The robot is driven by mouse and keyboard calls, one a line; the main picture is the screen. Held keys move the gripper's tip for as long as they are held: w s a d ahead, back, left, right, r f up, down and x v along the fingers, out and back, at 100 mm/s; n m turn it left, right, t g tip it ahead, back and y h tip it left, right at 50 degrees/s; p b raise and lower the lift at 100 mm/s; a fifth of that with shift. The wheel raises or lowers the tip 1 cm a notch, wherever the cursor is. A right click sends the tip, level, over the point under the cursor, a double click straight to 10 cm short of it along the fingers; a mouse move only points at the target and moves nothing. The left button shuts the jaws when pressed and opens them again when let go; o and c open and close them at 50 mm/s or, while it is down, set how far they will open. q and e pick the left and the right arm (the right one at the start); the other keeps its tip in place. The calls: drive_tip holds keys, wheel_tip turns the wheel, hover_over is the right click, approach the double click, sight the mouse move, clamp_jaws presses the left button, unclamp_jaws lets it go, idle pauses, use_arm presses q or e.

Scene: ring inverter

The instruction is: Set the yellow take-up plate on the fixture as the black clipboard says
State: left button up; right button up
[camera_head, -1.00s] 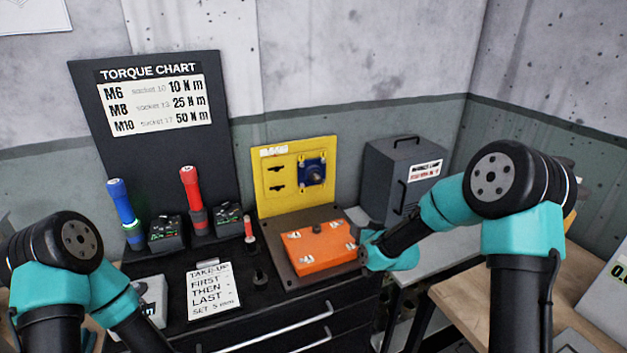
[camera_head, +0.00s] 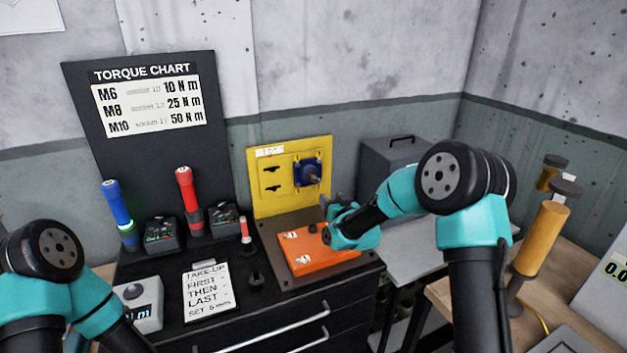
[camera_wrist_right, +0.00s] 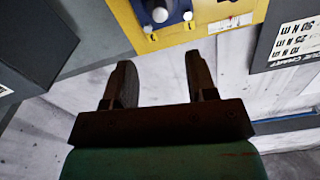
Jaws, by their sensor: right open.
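The yellow take-up plate (camera_head: 262,200) stands upright at the back of the bench, behind an orange block (camera_head: 302,262) on a dark base. A blue bearing unit (camera_head: 305,172) with a shaft end is mounted on the plate's right side; two dark slots show at its left. In the right wrist view the plate (camera_wrist_right: 207,30) and blue unit show at the top, beyond the fingers. My right gripper (camera_head: 328,207) is open and empty, in front of the plate's lower right, above the orange block. My left gripper is out of view.
A blue tool (camera_head: 118,212) and a red tool (camera_head: 189,200) stand at the bench's left, beside two small dark units. A grey case (camera_head: 385,152) stands behind my right arm. An orange cylinder (camera_head: 541,238) stands on the wooden table at right.

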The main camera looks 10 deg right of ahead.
sight(315, 181)
drive_tip(key=w+a, duration=0.1)
drive_tip(key=w, duration=0.4)
drive_tip(key=w+a, duration=0.1)
drive_tip(key=w, duration=0.3)
drive_tip(key=w+a, duration=0.1)
drive_tip(key=w, duration=0.4)
drive_tip(key=shift+w, duration=0.3)
drive_tip(key=shift+c, duration=0.2)
clamp_jaws()
